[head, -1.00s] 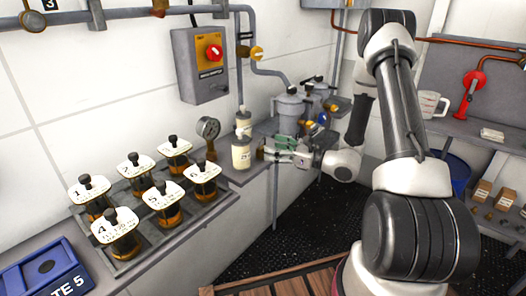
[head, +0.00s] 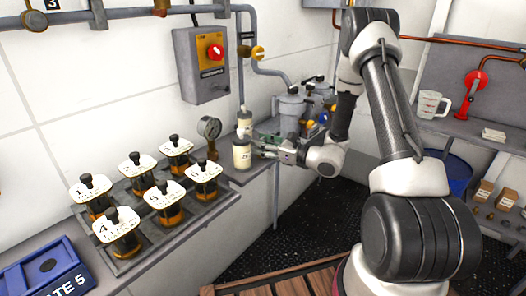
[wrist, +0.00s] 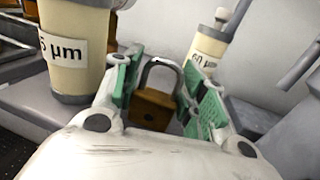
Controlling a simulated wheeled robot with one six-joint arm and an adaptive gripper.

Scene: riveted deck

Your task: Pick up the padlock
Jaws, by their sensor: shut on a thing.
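The padlock (wrist: 153,105) has a brass-brown body and a grey shackle. In the wrist view it sits upright between the green-padded fingers of my gripper (wrist: 160,100), with the shackle up. My gripper is shut on it. In the head view my gripper (head: 270,147) is over the grey ledge, just right of a cream filter canister (head: 241,157). The padlock is too small and covered there to make out clearly.
In the wrist view a cream canister (wrist: 75,50) stands close left of the fingers, and another (wrist: 207,45) stands behind to the right. A pressure gauge (head: 209,128) and a rack of labelled jars (head: 150,215) are further left. Grey filter housings (head: 291,112) stand behind my gripper.

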